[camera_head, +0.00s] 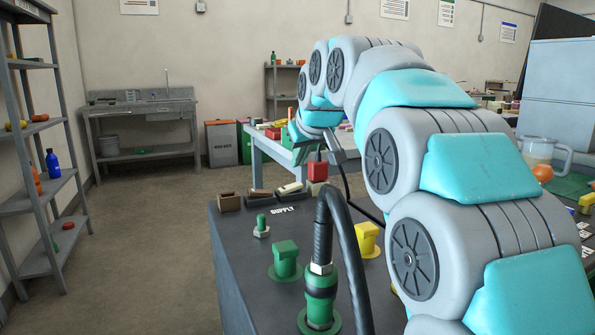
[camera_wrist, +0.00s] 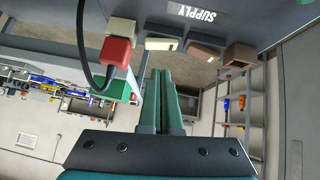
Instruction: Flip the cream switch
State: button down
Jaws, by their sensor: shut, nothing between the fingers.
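The cream switch (camera_head: 290,188) is a small rocker at the back edge of the dark cart top, above the SUPPLY label. It also shows near the top of the wrist view (camera_wrist: 162,44), in a dark frame. Its tilt is too small to tell. My gripper (camera_head: 303,152) is partly hidden by my own arm in the head view, behind and above the switch row. In the wrist view its green fingers (camera_wrist: 161,73) are together and empty. Their tips appear just below the cream switch in the picture, apart from it.
A brown switch (camera_head: 260,193) and brown block (camera_head: 229,202) sit left of the cream switch. A red block (camera_head: 317,171) on a cream base stands to its right, with a black cable (camera_wrist: 82,55) close by. A thick black hose (camera_head: 341,225) rises in front.

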jog(key=r, duration=0.2)
jog(key=s+r, duration=0.1)
jog(key=r, duration=0.2)
jog(key=shift+s+d+b, duration=0.2)
jog(key=shift+b, duration=0.1)
jog(key=shift+w, duration=0.1)
send_over(291, 188)
jog(key=f, duration=0.8)
jog(key=shift+d, duration=0.4)
jog(key=shift+w+d+f, duration=0.1)
jog(key=shift+d+f, duration=0.05)
jog(key=shift+f, duration=0.6)
jog(key=shift+d+f, duration=0.15)
jog(key=shift+f, duration=0.55)
